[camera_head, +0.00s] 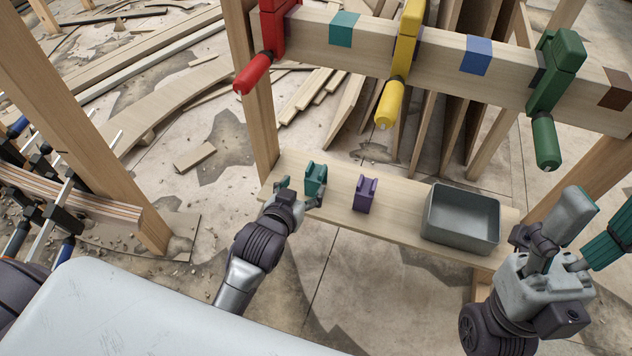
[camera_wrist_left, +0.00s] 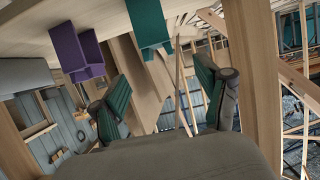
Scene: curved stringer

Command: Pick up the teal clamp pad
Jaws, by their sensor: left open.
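The teal clamp pad (camera_head: 316,179) stands upright on the left part of the wooden shelf plank. In the left wrist view it hangs upside down at the top centre (camera_wrist_left: 148,24), beyond the fingertips and in line with the gap between them. My left gripper (camera_head: 301,190) is open and empty at the plank's front edge, close in front of the teal pad, its fingers spread to either side. The left wrist view also shows both ribbed fingers (camera_wrist_left: 160,78) apart. My right gripper (camera_head: 592,228) is at the lower right; its fingers look apart and nothing shows between them.
A purple clamp pad (camera_head: 364,194) stands right of the teal one and also shows in the left wrist view (camera_wrist_left: 76,52). A grey bin (camera_head: 462,240) sits farther right on the plank (camera_head: 400,219). Red (camera_head: 272,30), yellow (camera_head: 405,45) and green (camera_head: 556,75) clamps hang on the beam above.

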